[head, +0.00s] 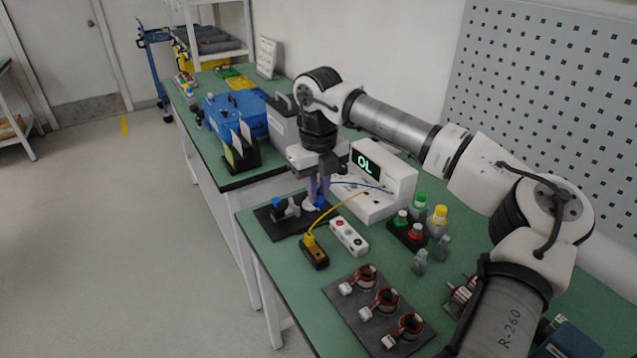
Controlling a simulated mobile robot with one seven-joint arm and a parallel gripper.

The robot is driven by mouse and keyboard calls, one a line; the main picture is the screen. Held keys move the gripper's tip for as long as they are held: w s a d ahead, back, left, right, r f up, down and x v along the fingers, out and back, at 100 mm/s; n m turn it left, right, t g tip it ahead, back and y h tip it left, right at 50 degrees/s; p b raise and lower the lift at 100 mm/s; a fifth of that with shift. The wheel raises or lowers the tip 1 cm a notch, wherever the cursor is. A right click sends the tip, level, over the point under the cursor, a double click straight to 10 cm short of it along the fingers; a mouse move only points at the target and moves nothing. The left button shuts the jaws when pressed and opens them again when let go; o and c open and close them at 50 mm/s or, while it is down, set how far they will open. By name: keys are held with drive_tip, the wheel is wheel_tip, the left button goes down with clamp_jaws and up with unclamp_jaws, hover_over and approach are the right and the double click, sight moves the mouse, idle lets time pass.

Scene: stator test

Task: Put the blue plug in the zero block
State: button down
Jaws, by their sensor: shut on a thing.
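My gripper (318,193) points down with its purple fingers shut on the blue plug (321,203), which is mostly hidden between them. The plug is low over the right end of a dark plate; I cannot tell whether it touches anything. A blue lead runs from the white meter (385,180), whose display reads "OL", towards my gripper. A small black block (315,259) near the table's front edge has the yellow plug (309,240) at its top. A white block (348,238) with red and dark sockets lies beside it. No label marks which one is the zero block.
The dark plate (273,228) carries a grey clamp with a blue knob. A dark tray (348,313) with several copper coils lies in front. Green, red and yellow capped items (419,203) stand right.

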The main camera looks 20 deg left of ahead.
drive_tip(key=shift+f+b, duration=3.5)
drive_tip(key=shift+f, duration=3.25)
drive_tip(key=shift+f+b, duration=0.95)
drive_tip(key=shift+b, duration=0.4)
drive_tip(key=shift+f, duration=0.25)
drive_tip(key=c, duration=1.3)
unclamp_jaws()
drive_tip(key=shift+r, duration=0.15)
wheel_tip(320, 180, up, 14)
drive_tip(key=shift+f+b, duration=0.2)
drive_tip(key=shift+b, duration=0.7)
